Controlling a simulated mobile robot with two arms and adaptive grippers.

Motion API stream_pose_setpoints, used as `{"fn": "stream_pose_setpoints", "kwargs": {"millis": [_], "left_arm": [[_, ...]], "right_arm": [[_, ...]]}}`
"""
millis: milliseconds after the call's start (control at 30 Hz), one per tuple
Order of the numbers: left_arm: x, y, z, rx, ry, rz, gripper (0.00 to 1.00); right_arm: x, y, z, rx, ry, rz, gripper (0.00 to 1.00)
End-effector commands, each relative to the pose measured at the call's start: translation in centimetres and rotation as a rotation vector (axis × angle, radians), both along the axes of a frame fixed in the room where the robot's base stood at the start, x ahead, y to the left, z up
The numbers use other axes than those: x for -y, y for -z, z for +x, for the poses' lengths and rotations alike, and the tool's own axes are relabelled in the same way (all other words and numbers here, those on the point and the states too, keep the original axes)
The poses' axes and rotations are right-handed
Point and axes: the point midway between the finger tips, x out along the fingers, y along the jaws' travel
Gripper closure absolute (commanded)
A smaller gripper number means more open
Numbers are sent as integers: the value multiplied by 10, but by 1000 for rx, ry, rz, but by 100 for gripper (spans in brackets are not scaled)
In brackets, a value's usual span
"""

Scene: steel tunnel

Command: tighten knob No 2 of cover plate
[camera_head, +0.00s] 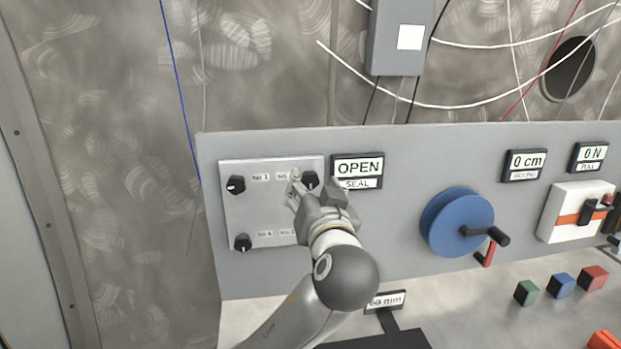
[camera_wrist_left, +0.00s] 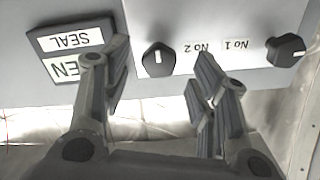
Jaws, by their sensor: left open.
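The cover plate (camera_head: 265,218) is a pale square on the grey panel, with black knobs near its corners. Knob No 2 (camera_head: 310,179) is at its upper right, partly behind my left gripper (camera_head: 308,192). In the left wrist view, which is upside down, knob No 2 (camera_wrist_left: 159,59) shows between the two fingers of the open left gripper (camera_wrist_left: 160,68). I cannot tell whether the fingers touch it. Knob No 1 (camera_head: 236,184) is at the upper left of the plate. The lower-left knob (camera_head: 243,242) is visible; the lower-right one is hidden. My right gripper is out of view.
An OPEN/SEAL display (camera_head: 357,169) sits close to the right of knob No 2. A blue wheel (camera_head: 455,222) with a crank is further right. A white box (camera_head: 570,211) with an orange stripe follows. Coloured cubes (camera_head: 561,285) lie on the ledge. Wires hang above.

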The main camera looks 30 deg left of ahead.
Motion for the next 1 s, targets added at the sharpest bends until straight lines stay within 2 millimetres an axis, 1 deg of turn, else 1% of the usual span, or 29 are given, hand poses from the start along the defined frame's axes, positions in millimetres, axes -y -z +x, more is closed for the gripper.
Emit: {"fn": "stream_pose_setpoints", "kwargs": {"millis": [33,100,233,533,567,900,1000], "left_arm": [[-5,-2,6,-2,-2,2,46],[-9,-2,12,-1,-1,3,46],[-15,0,19,0,-1,1,46],[-16,0,21,1,1,0,46],[-16,0,21,0,1,-1,49],[-16,0,21,0,1,0,92],[-15,0,21,-1,1,1,92]], "right_arm": [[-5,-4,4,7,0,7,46],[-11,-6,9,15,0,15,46],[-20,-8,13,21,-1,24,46],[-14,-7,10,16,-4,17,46],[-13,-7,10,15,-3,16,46],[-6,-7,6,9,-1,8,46],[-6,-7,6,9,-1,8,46]]}}
